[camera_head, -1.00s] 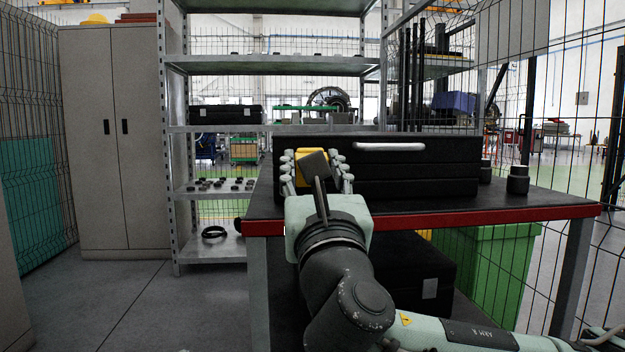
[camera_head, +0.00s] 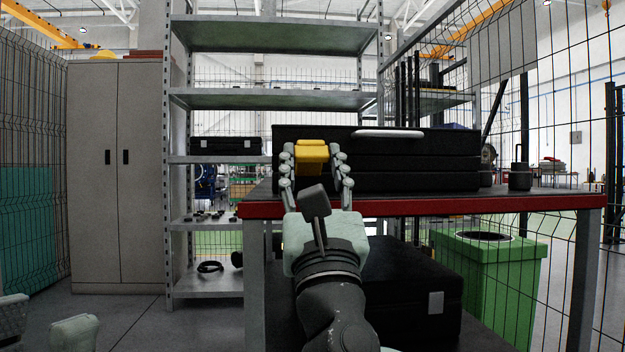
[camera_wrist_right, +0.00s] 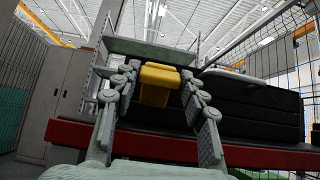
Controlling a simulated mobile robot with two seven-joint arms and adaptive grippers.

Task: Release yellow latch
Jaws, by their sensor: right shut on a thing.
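The yellow latch (camera_head: 312,166) is on the front left of the black case on the table, and it also shows in the right wrist view (camera_wrist_right: 155,92). My right gripper (camera_head: 312,151) reaches up to it from below, with one finger on each side, and is shut on it. In the right wrist view the fingers (camera_wrist_right: 160,76) flank the latch; contact there is hard to see. The latch's upper face stands near the case's top edge. My left gripper (camera_head: 44,312) shows only partly at the lower left corner, fingers apart, empty and away from the case.
The black case (camera_head: 420,160) has a pale handle (camera_head: 386,133) and lies on a red-edged table (camera_head: 470,205). Dark cylinders (camera_head: 520,178) stand to its right. Below are another black case (camera_head: 415,290) and a green bin (camera_head: 500,275). Shelves and a grey cabinet (camera_head: 115,180) stand left.

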